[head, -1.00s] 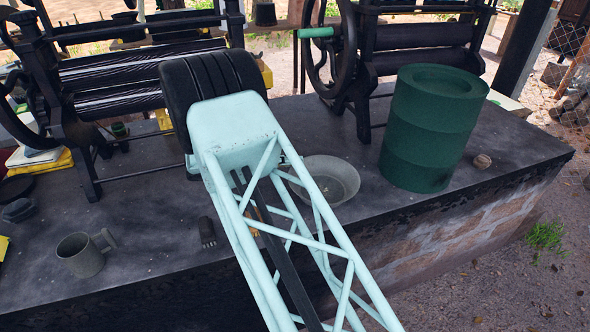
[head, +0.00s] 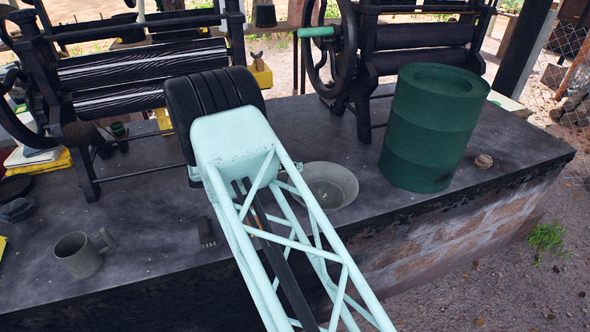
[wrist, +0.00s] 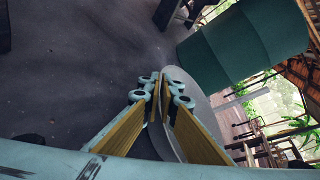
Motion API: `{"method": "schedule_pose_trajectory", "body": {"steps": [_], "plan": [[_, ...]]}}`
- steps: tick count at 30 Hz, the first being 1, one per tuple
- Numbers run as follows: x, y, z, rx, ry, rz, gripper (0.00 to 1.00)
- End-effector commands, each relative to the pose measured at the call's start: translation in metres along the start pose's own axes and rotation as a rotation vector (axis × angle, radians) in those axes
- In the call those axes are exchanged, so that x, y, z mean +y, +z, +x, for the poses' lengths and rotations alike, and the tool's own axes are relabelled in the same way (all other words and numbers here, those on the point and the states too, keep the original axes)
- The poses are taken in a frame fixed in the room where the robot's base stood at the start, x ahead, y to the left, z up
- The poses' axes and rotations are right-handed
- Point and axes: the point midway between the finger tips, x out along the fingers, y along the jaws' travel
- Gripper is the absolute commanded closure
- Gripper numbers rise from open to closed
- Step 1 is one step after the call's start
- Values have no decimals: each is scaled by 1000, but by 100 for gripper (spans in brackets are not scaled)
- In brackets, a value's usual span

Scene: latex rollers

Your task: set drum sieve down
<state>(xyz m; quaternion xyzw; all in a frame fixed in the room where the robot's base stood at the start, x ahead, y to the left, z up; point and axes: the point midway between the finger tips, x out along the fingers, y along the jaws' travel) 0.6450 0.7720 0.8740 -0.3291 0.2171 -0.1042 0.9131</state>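The drum sieve is a round, shallow grey dish (head: 338,187) near the front edge of the dark table, left of the green drum. Its left part is hidden behind my pale arm in the head view. In the wrist view its pale grey disc (wrist: 203,108) extends right of the fingers. My gripper (wrist: 161,88) has its yellow-padded fingers close together with the sieve's rim between them. The arm hides the gripper in the head view. I cannot tell whether the sieve touches the tabletop.
The dark table (head: 150,210) holds a large green drum (head: 432,130) on the right and a grey mug (head: 79,255) at front left. A small brush-like item (head: 206,232) lies left of my arm. Two roller machines stand behind. A small round object (head: 483,161) sits near the right end.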

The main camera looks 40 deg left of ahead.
Motion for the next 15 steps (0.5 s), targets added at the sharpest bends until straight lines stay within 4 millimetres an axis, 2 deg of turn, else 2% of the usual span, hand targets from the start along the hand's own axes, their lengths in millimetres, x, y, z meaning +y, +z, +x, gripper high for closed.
{"method": "schedule_pose_trajectory", "body": {"steps": [3, 9, 15], "plan": [[0, 0, 0, 0, 0, 0, 100], [0, 0, 0, 0, 0, 0, 83], [0, 0, 0, 0, 0, 0, 83]]}}
